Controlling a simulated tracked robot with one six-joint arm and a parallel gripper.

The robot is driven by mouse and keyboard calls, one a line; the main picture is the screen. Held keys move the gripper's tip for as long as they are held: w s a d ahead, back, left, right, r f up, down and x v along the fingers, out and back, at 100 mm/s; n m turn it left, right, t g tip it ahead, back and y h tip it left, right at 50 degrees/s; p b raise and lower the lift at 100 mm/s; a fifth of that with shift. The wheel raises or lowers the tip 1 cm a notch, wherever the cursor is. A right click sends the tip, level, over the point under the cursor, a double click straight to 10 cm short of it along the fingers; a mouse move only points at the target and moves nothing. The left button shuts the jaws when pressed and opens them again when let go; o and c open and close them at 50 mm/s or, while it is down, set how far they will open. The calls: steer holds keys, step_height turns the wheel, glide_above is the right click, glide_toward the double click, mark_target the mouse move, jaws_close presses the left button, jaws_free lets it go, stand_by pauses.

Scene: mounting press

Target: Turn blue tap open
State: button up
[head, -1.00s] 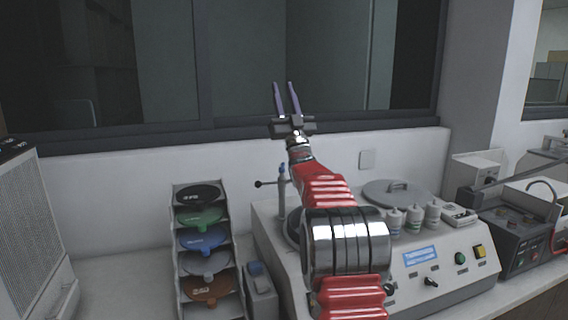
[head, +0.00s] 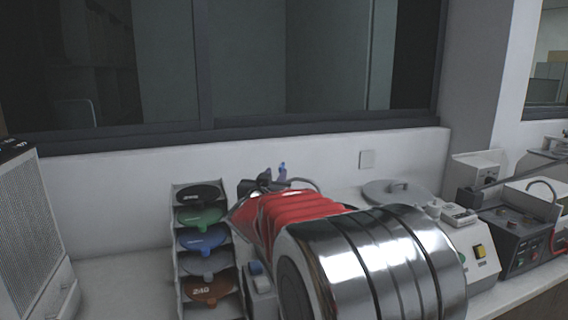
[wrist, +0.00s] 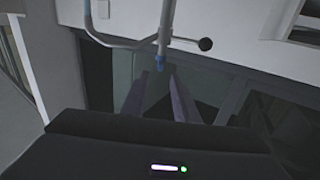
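The tap shows in the wrist view as a grey post with a blue end (wrist: 160,62) and a side lever with a black ball knob (wrist: 205,44). In the head view only its blue top (head: 282,169) shows clearly, just behind my gripper (head: 262,184). My lower arm hides the rest of the tap there. In the wrist view my gripper (wrist: 159,77) has its two fingers apart with nothing held between them. The blue end appears close to the fingertips, between and slightly above them in the picture. I cannot tell whether they touch.
A rack (head: 177,250) of coloured discs stands left of my arm, with a small blue-topped grey box (head: 257,277) beside it. The press (head: 480,275) is largely hidden behind my arm. A round lid (head: 397,191) lies behind. The window wall closes the back.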

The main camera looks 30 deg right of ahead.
steer(key=shift+s+f, duration=0.1)
steer(key=shift+f, duration=0.1)
steer(key=x, duration=1.3)
steer(key=shift+w+d, duration=0.25)
steer(key=shift+w, duration=0.1)
jaws_close()
